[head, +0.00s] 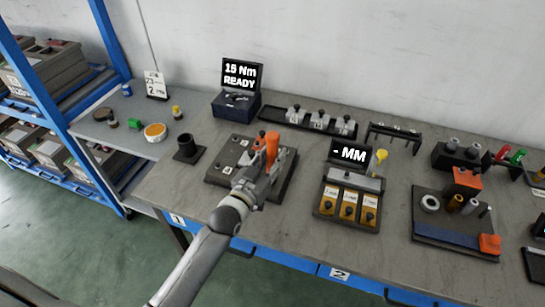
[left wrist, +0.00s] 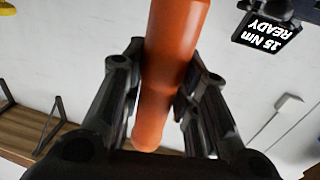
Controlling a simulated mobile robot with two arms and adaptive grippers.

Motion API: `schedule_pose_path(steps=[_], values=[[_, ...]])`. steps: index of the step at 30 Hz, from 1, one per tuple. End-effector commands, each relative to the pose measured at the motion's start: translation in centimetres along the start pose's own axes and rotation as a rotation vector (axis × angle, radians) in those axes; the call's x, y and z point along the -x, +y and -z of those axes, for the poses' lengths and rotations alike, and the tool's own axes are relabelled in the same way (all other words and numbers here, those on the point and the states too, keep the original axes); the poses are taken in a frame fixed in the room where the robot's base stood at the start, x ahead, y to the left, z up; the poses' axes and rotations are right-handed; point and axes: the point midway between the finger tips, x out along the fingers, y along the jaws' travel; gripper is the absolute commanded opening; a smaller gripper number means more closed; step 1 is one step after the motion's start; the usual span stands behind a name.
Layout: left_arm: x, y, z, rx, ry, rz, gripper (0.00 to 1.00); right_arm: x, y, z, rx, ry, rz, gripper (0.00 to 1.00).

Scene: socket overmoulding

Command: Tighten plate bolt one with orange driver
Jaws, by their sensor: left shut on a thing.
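My left gripper (head: 262,176) is shut on the orange driver (head: 272,147) and holds it upright over the dark plate (head: 285,192) on the bench. In the left wrist view the driver's orange handle (left wrist: 165,75) stands between the two black fingers (left wrist: 160,100). The plate carries small numbered bolt spots; the gripper and arm cover much of it. The driver's tip and the bolt under it are hidden, so I cannot tell if they touch. A screen (head: 241,75) behind the plate reads "15 Nm READY"; it also shows in the left wrist view (left wrist: 265,32). My right gripper is out of view.
A black cup holder (head: 189,149) stands left of the plate. A tray of numbered parts (head: 308,122) lies behind. Bare bench (head: 205,122) shows at the left.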

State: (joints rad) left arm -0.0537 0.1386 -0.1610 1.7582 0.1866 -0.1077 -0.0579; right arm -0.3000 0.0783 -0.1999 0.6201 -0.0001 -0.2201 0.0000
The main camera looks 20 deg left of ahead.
Motion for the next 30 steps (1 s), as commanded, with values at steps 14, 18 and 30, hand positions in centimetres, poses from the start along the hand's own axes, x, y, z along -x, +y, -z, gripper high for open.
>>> schedule_pose_path(steps=[14, 18, 30], values=[[0.1, 0.0, -1.0, 0.001, -0.009, -0.001, 0.0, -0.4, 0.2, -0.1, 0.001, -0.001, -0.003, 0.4], [0.1, 0.1, -1.2, 0.001, -0.012, -0.001, 0.0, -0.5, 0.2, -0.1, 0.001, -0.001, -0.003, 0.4], [0.1, 0.1, -1.4, 0.002, -0.016, -0.001, 0.0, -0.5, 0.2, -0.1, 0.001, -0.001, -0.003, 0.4]])
